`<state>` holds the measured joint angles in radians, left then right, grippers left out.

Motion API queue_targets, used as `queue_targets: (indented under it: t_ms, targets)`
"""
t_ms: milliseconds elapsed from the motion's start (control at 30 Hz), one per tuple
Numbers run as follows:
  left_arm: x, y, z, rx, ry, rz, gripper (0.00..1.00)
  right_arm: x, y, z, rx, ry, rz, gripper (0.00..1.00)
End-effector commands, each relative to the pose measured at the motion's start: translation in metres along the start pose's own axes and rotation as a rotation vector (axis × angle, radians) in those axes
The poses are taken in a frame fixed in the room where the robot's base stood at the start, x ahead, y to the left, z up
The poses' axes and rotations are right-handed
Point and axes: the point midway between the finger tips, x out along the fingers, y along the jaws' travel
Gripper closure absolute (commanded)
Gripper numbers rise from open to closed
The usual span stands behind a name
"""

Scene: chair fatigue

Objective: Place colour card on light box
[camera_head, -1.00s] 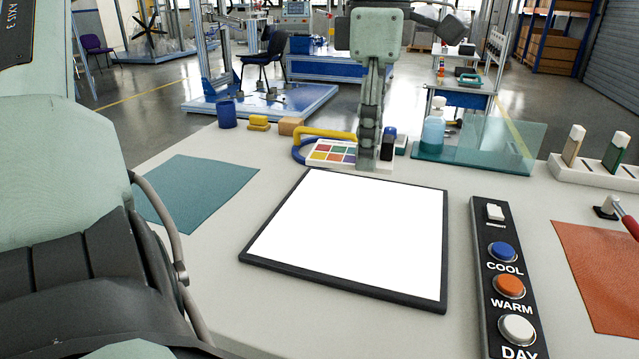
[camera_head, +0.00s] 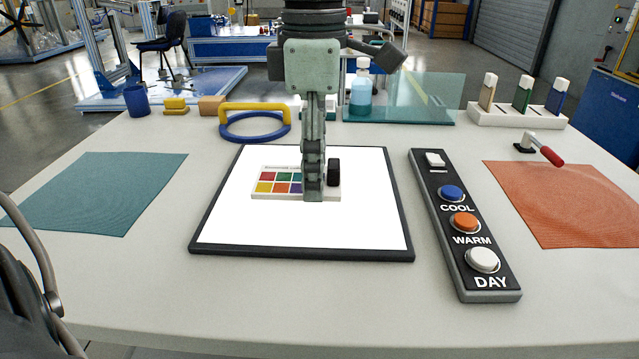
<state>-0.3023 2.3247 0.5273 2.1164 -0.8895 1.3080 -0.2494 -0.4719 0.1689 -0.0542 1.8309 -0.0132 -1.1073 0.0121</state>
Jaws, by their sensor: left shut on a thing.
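The colour card (camera_head: 268,194), a white card with several coloured squares, is over the upper middle of the light box (camera_head: 300,233). The light box has a bright white panel and a black frame. My left gripper (camera_head: 315,192) points down from above and is shut on the card near its right part, hiding some of it. A dark upright piece (camera_head: 333,172) shows just right of the fingers. The card looks flat and touching the panel or very close above it; I cannot tell which. My right gripper is not in view.
A button panel (camera_head: 465,225) stands right of the light box. A teal cloth (camera_head: 105,190) lies left, an orange one (camera_head: 570,205) right. Behind are a blue ring with yellow handle (camera_head: 255,125), a bottle (camera_head: 361,90) by a glass plate (camera_head: 425,100), and a sample rack (camera_head: 515,117).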

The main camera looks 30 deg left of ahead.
Motion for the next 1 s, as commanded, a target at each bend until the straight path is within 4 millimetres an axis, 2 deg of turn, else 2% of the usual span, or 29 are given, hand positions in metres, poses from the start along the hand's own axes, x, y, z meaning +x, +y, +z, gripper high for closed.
queue_targets:
  t_ms: [167,267,533,833,1000]
  targets:
    - [0.010,0.017,0.005,-0.001,0.000,-0.001,0.70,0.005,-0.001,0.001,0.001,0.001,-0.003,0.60]
    - [0.015,0.019,0.006,0.000,0.001,-0.001,0.70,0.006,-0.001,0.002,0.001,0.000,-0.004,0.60]
    - [0.050,0.018,0.006,0.001,-0.001,-0.001,0.70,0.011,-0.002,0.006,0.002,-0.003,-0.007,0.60]
    - [0.052,0.018,0.006,-0.001,-0.002,0.001,0.70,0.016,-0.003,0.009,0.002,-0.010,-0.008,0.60]
    - [0.054,0.018,0.006,-0.001,-0.002,0.001,0.70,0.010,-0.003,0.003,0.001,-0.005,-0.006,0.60]
